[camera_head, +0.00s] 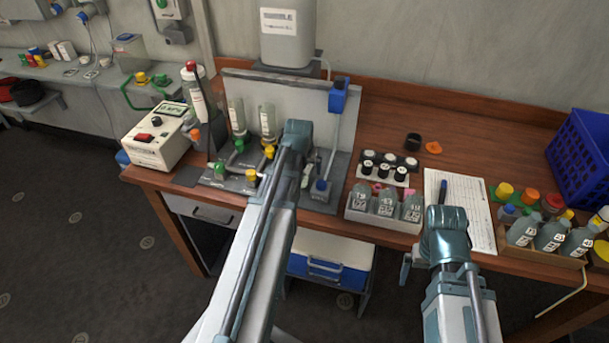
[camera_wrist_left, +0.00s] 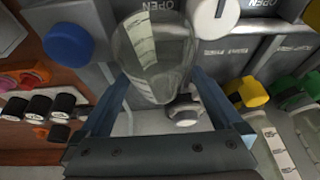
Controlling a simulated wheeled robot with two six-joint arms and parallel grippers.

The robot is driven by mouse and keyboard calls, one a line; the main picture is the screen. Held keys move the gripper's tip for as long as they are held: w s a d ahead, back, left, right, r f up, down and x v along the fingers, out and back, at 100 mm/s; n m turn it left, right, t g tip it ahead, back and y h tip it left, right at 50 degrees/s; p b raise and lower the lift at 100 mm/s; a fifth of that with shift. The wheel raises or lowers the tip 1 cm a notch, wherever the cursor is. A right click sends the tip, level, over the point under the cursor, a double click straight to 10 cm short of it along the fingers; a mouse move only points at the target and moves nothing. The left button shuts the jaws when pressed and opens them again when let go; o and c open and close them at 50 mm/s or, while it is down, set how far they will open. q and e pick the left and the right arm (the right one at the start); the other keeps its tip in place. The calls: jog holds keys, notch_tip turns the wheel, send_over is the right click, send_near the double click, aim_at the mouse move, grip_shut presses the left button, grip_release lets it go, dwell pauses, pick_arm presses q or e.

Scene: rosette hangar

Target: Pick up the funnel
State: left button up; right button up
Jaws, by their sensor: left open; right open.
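A clear, tapered vessel with pale markings, which looks like the funnel (camera_wrist_left: 152,48), shows in the left wrist view. My left gripper (camera_wrist_left: 160,88) is open, with one finger on each side of the vessel's lower part in that picture. I cannot tell whether the fingers touch it. In the head view my left arm reaches over the bench rig and hides most of this spot; no funnel shows clearly there. My right gripper (camera_head: 408,264) is open and empty at the table's front edge, partly hidden by its own arm.
The rig (camera_head: 350,125) carries upright clear tubes, coloured valves and a blue knob (camera_wrist_left: 68,43). A bottle rack (camera_head: 372,222) stands to its right, beside a paper sheet (camera_head: 470,205). A white meter (camera_head: 158,135) stands left.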

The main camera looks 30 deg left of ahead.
pick_arm(q)
jog(key=c, duration=1.3)
jog(key=shift+r, duration=0.1)
jog(key=shift+c, duration=0.3)
notch_tip(320, 180, up, 10)
jog(key=p, duration=1)
